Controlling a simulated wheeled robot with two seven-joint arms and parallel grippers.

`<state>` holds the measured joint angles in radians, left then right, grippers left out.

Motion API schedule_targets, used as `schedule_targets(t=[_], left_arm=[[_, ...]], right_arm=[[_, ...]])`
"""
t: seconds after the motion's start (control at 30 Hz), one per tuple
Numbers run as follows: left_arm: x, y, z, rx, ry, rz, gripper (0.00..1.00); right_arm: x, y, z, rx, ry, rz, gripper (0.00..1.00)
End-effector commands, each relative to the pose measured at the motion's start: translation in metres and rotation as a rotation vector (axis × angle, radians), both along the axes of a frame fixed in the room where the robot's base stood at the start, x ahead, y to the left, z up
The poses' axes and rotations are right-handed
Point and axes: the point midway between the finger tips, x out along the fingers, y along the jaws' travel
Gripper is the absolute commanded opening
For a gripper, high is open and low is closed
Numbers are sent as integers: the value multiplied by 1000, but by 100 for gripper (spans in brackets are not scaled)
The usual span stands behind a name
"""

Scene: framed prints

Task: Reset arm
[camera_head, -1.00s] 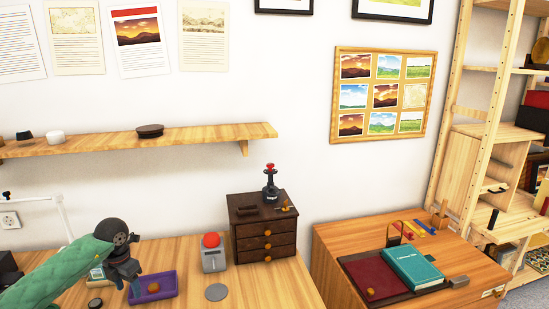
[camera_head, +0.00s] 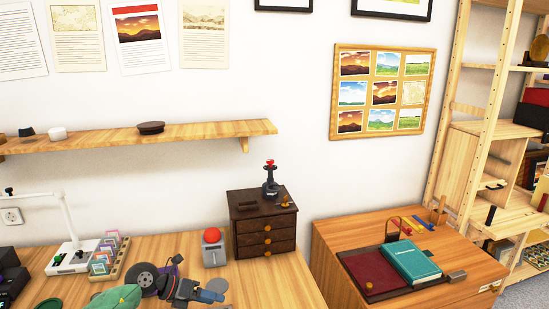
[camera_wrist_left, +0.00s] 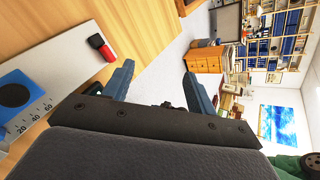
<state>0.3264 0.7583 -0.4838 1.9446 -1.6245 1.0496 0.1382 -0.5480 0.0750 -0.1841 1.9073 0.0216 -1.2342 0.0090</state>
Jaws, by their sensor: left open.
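My left gripper (camera_head: 198,294) is low at the bottom of the head view, in front of the desk, with its fingers pointing right. In the left wrist view its two fingers (camera_wrist_left: 156,88) stand apart with nothing between them. Beyond them are the desk edge and the floor of the room. My green left arm (camera_head: 117,298) comes in from the lower left. My right gripper is not in view.
A grey device with a red button (camera_head: 212,246) and a dark drawer box (camera_head: 262,224) stand on the desk behind the gripper. A card rack (camera_head: 108,257) and white lamp base (camera_head: 72,258) are to the left. A second table (camera_head: 335,234) stands right.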

Motion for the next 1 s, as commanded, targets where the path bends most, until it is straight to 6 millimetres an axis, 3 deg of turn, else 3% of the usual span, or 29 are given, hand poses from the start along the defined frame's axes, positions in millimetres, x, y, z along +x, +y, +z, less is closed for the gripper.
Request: schedule_targets(t=[0.03, 0.1, 0.27, 0.4, 0.57, 0.77, 1.0], left_arm=[[-7, -21, 8, -111, -4, 26, 57], [-14, -42, 24, -264, -8, 73, 57], [-24, -69, 60, -598, 10, 226, 57], [-28, -68, 85, -862, 56, 403, 57], [-31, -47, 96, -1124, 142, 650, 57], [-41, -5, 76, -1374, 305, 1017, 57], [-81, 41, 11, -1523, 567, 1513, 57]], right_arm=[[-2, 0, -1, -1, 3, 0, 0], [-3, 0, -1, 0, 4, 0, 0], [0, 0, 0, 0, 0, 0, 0], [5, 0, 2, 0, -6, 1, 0], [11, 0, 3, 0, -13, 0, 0], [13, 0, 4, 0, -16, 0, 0], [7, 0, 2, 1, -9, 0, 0]])
